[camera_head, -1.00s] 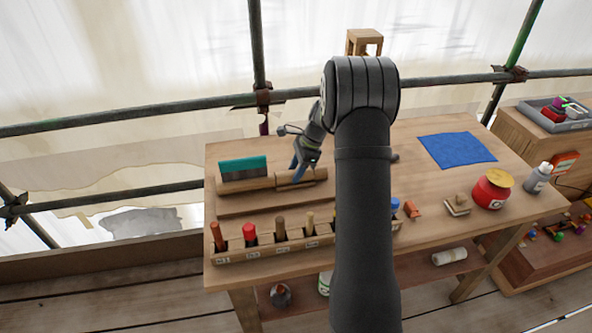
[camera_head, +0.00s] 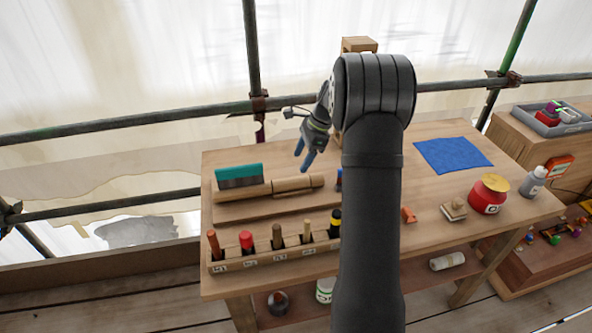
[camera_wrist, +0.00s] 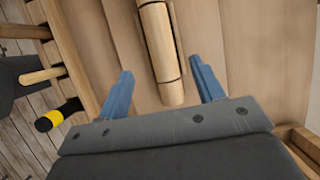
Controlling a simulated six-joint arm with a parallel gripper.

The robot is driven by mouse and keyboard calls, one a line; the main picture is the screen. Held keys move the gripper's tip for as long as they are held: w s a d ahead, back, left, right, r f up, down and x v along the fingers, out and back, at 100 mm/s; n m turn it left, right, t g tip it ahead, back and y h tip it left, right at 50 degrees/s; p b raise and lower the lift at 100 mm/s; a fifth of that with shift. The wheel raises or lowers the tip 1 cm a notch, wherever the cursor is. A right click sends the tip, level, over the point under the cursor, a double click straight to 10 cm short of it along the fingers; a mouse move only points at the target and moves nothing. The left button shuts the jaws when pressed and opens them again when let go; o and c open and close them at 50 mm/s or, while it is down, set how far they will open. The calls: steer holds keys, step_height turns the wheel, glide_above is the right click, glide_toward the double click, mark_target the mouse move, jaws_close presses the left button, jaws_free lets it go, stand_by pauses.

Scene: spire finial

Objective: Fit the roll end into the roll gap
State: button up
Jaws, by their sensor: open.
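The roll end (camera_head: 293,184), a short light wooden cylinder, lies in line with the longer wooden roll (camera_head: 238,192) on the bench. In the wrist view the roll end (camera_wrist: 158,40) lies between two dark seams, with a short stub (camera_wrist: 172,95) beyond the near seam. Dark lines run along its sides. The roll gap is covered by this piece, and I cannot tell how deep it sits. My gripper (camera_head: 301,162) is open and empty above the roll end. In the wrist view the blue fingers of my gripper (camera_wrist: 160,66) stand apart on either side of the roll's line.
A teal-backed comb (camera_head: 239,175) stands behind the roll. A wooden rack (camera_head: 270,256) with several upright handled tools is in front. A blue cloth (camera_head: 453,153), a red pot (camera_head: 488,194) and a grey bottle (camera_head: 533,182) are at right. My arm hides the bench's middle.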

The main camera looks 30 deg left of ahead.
mark_target(292, 179)
steer(key=v, duration=0.3)
steer(key=shift+w+d+r, duration=0.1)
steer(key=shift+r, duration=0.2)
steer(key=x, duration=1.2)
steer(key=shift+f, duration=0.25)
step_height(292, 179, up, 3)
steer(key=shift+r, duration=0.7)
